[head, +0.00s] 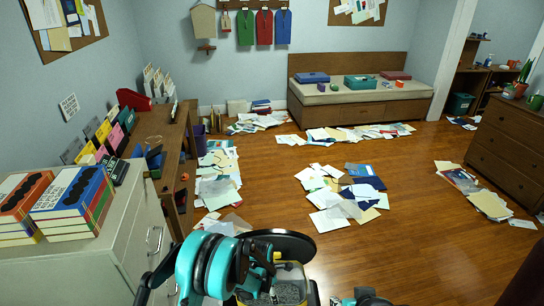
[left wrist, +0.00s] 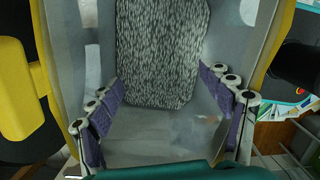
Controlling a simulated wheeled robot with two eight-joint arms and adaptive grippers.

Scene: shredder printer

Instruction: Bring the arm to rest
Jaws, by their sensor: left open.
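My left arm's teal and black links show at the bottom of the head view. In the left wrist view my left gripper (left wrist: 165,100) is open, its purple-padded fingers spread apart with nothing between them. Past the fingers is a grey tray-like surface with yellow edges and a speckled pad (left wrist: 155,50). The same speckled pad shows low in the head view (head: 277,291), close to my arm. Left fingertips are mostly hidden in the head view. My right gripper cannot be made out.
A pale cabinet (head: 118,235) with book stacks (head: 72,205) stands close on the left, beside a wooden desk (head: 172,140). Loose papers (head: 340,195) lie in heaps on the wooden floor. A bench (head: 350,80) is at the back; a dresser (head: 510,150) is right.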

